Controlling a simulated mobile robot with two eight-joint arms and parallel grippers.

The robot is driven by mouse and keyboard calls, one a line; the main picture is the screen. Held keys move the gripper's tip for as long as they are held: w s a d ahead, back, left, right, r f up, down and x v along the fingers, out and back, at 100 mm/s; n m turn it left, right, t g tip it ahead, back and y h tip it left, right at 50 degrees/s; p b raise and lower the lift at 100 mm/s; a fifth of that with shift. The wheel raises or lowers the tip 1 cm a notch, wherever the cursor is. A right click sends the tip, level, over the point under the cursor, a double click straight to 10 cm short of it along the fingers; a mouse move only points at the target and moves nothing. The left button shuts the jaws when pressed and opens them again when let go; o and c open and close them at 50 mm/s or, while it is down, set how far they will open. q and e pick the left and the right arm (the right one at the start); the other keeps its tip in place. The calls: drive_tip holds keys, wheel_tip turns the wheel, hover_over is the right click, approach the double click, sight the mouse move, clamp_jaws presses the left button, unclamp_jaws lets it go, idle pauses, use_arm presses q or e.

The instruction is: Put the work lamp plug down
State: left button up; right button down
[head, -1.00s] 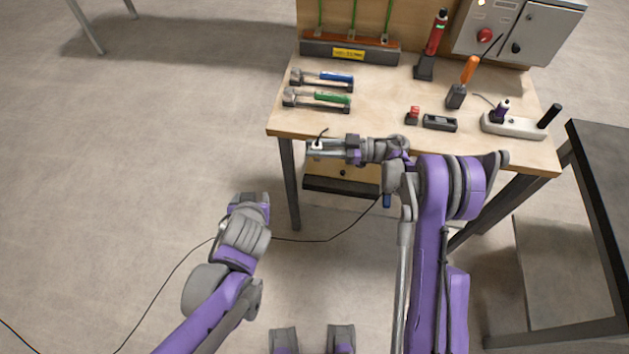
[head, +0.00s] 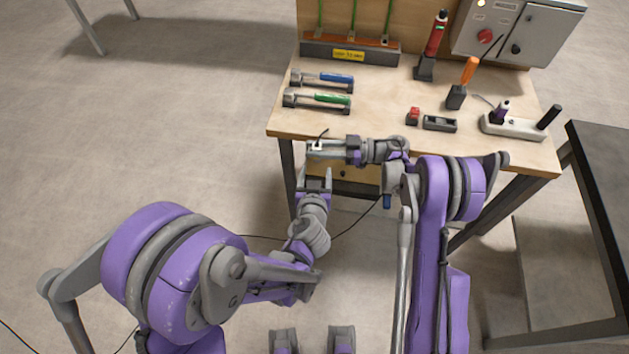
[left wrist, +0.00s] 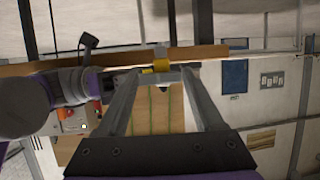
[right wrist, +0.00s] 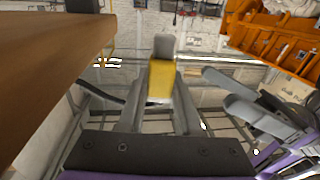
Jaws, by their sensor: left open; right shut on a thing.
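My right gripper (head: 322,151) is shut on the work lamp plug (head: 317,146) in front of the bench's front edge. From above the plug looks pale with a dark cord stub. In the right wrist view the plug (right wrist: 161,79) is a yellow body with a grey end, between the fingers. My left gripper (head: 314,178) is open just below the plug in the head view. In the left wrist view the yellow plug (left wrist: 161,65) shows at or just beyond the left fingertips; I cannot tell whether they touch it. The left gripper also shows in the right wrist view (right wrist: 214,87).
The bench's middle is clear. A dark table (head: 600,180) stands at right.

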sight(317, 159)
use_arm(q)
drive_tip(key=x, duration=0.7)
drive_tip(key=shift+w+f, duration=0.1)
drive_tip(key=shift+w, duration=0.2)
clamp_jaws()
use_arm(e)
drive_tip(key=c, duration=0.5)
unclamp_jaws()
